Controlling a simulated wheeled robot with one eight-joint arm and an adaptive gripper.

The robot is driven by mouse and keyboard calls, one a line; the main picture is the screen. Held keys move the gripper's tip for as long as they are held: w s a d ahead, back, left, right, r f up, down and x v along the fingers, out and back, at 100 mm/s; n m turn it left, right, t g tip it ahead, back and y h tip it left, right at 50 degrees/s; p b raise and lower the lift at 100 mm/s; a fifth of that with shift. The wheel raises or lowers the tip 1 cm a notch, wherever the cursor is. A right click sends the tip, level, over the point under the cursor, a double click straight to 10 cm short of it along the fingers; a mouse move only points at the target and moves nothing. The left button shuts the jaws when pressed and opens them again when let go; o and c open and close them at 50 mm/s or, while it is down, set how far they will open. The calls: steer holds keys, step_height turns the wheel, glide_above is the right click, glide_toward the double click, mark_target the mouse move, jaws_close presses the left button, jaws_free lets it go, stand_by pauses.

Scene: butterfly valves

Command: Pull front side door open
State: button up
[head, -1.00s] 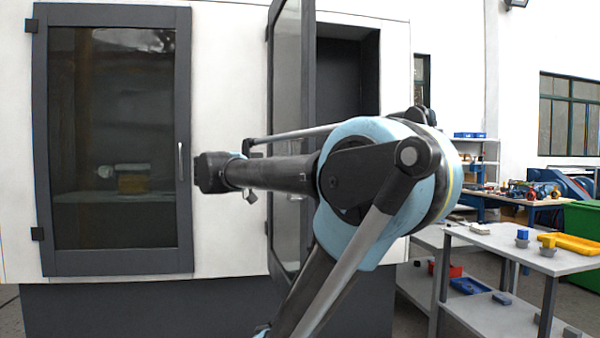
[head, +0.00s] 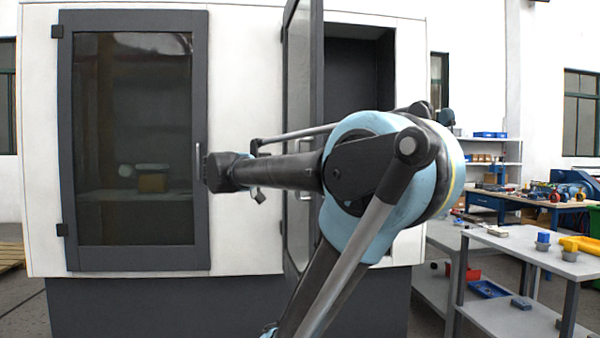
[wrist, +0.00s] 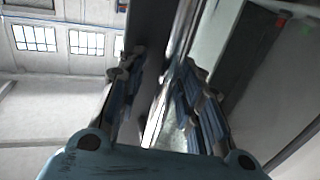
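Two dark-framed glass doors are on the white machine. The left door (head: 133,257) looks shut, with an upright handle (head: 198,160) near its right edge. The right door (head: 303,75) stands swung out, seen nearly edge-on. The wrist end appears beside the left door's handle in the head view; the fingers are hidden there. In the wrist view, my gripper (wrist: 160,75) has one finger on each side of a dark upright panel with a shiny strip (wrist: 165,110). I cannot tell which part this is, or whether the fingers touch it.
A dark opening (head: 352,80) shows behind the right door. A grey workbench (head: 515,245) with blue and yellow parts stands at the right. A wooden pallet (head: 11,255) lies on the floor at the far left.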

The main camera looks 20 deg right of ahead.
steer(key=shift+w+a, duration=0.15)
steer(key=shift+a, duration=3.6)
